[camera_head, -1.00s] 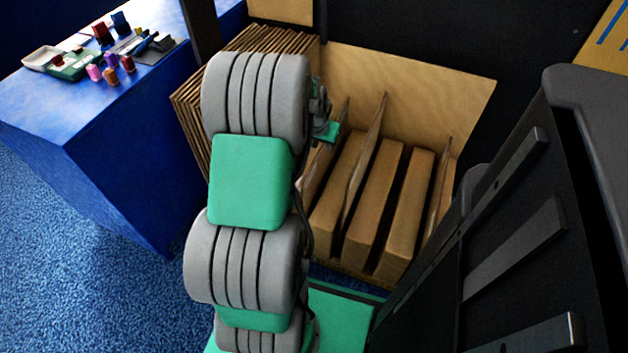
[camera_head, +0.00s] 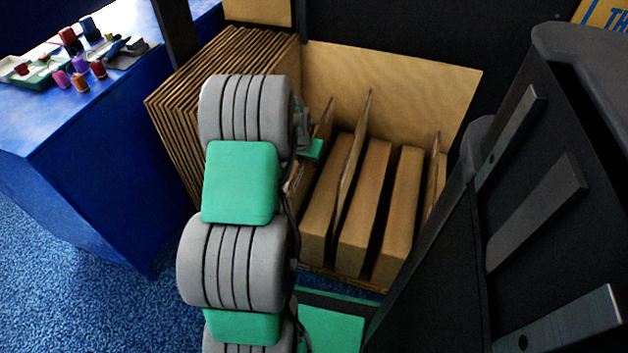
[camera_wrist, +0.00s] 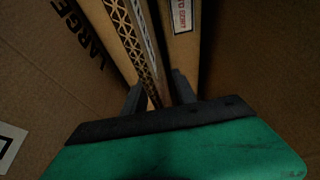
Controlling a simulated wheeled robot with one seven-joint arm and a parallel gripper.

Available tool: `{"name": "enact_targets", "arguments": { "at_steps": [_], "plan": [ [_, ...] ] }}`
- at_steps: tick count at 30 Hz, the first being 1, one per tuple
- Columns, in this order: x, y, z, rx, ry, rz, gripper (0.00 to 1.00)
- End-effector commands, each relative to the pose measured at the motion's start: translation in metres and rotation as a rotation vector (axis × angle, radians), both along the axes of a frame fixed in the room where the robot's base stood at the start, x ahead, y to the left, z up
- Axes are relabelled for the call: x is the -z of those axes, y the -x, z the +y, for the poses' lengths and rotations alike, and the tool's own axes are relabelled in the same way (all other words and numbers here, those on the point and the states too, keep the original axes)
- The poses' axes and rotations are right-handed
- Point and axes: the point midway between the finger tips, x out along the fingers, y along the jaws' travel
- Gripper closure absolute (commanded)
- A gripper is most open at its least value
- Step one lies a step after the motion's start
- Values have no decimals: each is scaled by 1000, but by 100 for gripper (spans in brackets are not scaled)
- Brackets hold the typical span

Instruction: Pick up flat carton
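Flat cartons (camera_head: 180,98) stand on edge in a tight row at the left of a wooden bin in the head view. Thin brown sheets (camera_head: 352,160) also stand among thicker cartons in the bin. My gripper (camera_wrist: 160,95) shows in the wrist view, its two dark fingers spread apart. The patterned edge of a thin carton (camera_wrist: 137,45) runs down between the fingers; I cannot tell whether they touch it. A brown face marked "LARGE" (camera_wrist: 85,35) is to its left. In the head view my arm hides most of the gripper.
Thicker brown cartons (camera_head: 365,210) stand in the bin, with a tall back panel (camera_head: 400,90) behind them. A blue table (camera_head: 100,140) with small coloured items is at the left. A brown wall (camera_wrist: 270,70) is close on the right in the wrist view.

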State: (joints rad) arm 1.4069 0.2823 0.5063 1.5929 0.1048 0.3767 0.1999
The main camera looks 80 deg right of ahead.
Motion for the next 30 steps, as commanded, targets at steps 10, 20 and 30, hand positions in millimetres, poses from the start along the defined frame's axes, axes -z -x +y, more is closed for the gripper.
{"name": "enact_targets", "arguments": {
  "at_steps": [10,20,30],
  "plan": [
    [0,0,0,0,-1,0,96],
    [0,0,0,0,-1,0,100],
    [0,0,0,0,-1,0,100]
  ]
}}
